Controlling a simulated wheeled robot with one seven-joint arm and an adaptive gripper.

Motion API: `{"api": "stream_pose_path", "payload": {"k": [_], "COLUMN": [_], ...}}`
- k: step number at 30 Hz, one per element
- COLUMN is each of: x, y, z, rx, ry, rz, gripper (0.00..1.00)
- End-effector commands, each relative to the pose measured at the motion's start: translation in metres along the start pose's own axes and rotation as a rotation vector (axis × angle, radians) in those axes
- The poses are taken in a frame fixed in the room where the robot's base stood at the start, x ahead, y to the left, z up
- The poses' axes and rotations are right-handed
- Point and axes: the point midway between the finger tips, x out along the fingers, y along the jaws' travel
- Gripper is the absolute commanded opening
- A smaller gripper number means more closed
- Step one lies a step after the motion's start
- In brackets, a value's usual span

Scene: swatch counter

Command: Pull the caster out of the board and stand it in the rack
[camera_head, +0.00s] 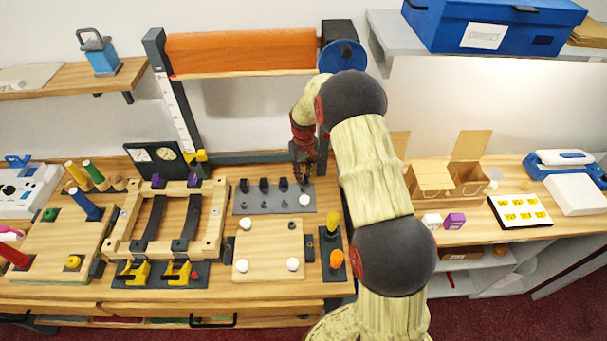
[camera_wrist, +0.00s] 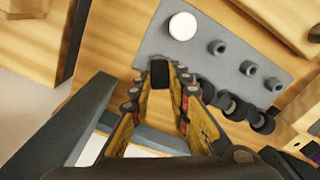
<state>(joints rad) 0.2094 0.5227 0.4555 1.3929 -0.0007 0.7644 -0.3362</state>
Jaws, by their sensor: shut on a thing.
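My gripper (camera_head: 303,172) is at the back right end of the grey rack (camera_head: 255,207). In the wrist view its fingers (camera_wrist: 160,88) are closed on a black caster (camera_wrist: 160,73), at the edge of the rack (camera_wrist: 160,40). I cannot tell whether the held caster is seated in the rack. Black casters (camera_head: 264,185) stand in a row along the rack's back; they also show in the wrist view (camera_wrist: 228,104). The pale wooden board (camera_head: 268,246) lies in front, with white round pieces at three corners and a dark spot at its back right corner (camera_head: 292,224).
A white disc (camera_head: 305,199) sits on the rack's right end. A wooden frame with dark bars (camera_head: 122,226) lies to the left. A dark block with yellow and orange pegs (camera_head: 333,275) stands right of the board. A grey rail and post rise behind the rack.

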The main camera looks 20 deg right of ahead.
Motion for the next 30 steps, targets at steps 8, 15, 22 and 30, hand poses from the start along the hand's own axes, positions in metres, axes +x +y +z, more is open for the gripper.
{"api": "stream_pose_path", "payload": {"k": [8,15,22,30], "x": [0.0059,0.0068,0.0066,0.0067], "y": [0.0,0.0,0.0,0.0], "z": [0.0,-0.0001,-0.0001,-0.0001], "rx": [0.0,0.0,0.0,0.0], "ry": [0.0,0.0,0.0,0.0], "rz": [0.0,0.0,0.0,0.0], "gripper": [0.0,0.0,0.0,0.3]}}
